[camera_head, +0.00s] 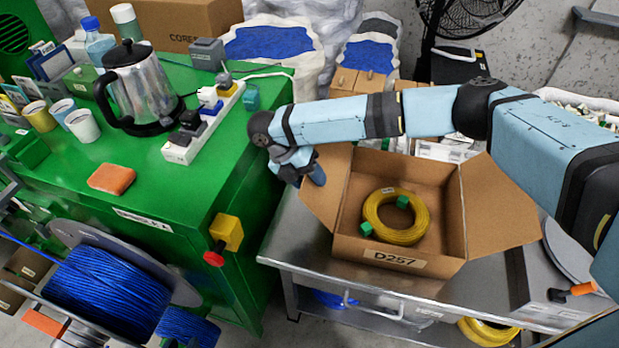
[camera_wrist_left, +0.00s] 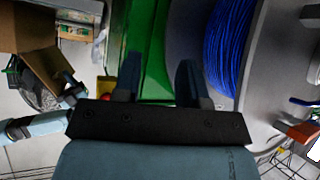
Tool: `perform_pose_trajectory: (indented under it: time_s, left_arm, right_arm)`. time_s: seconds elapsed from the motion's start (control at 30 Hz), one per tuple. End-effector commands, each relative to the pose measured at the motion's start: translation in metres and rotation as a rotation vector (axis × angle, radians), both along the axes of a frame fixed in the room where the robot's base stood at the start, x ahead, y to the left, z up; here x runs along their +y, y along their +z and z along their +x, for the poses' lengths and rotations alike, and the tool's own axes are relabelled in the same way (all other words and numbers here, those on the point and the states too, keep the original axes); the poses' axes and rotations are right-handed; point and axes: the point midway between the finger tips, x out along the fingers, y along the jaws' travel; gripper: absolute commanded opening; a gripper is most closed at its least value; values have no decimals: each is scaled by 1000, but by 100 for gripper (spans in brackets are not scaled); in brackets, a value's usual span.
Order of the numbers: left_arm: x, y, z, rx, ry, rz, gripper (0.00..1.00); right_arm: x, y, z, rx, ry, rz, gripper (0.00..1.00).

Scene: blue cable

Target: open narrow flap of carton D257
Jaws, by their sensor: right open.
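Carton D257 (camera_head: 440,265) is a brown cardboard box with its label on the front wall, standing on a grey metal cart. Its top is open. The left flap (camera_head: 322,205) and the right flap (camera_head: 500,205) both slope outward. A yellow cable coil (camera_head: 378,232) with green ties lies inside. My right gripper (camera_head: 308,172) is open at the upper edge of the left flap; I cannot tell whether it touches. The carton (camera_wrist_left: 48,62) also shows in the left wrist view. My left gripper (camera_wrist_left: 158,75) is open and empty there, and I cannot make it out in the head view.
A green workbench (camera_head: 190,190) at the left holds a kettle (camera_head: 145,90), a power strip (camera_head: 205,125), cups and a sponge. A blue cable spool (camera_head: 105,290) stands in front of it. My right arm spans above the carton's far side. The cart's front strip is clear.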

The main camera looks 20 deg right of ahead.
Motion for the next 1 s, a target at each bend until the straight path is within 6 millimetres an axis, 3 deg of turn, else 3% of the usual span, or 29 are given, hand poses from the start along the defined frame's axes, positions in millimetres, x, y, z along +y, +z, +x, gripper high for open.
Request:
perform_pose_trajectory:
  time_s: [0.17,0.37,0.4,0.6,1.0]
  left_arm:
    - [0,-3,-1,5,1,2,38]
    - [1,-3,-1,4,0,3,38]
    - [1,-3,-1,4,0,3,38]
    - [0,5,0,0,0,2,38]
    - [4,64,-3,-32,-19,31,38]
  right_arm:
    - [0,0,0,0,0,0,45]
    - [0,0,0,-1,0,1,3]
    - [0,0,0,0,0,0,0]
    - [-1,3,-1,-6,-1,11,0]
    - [-27,26,-18,-151,-5,253,0]
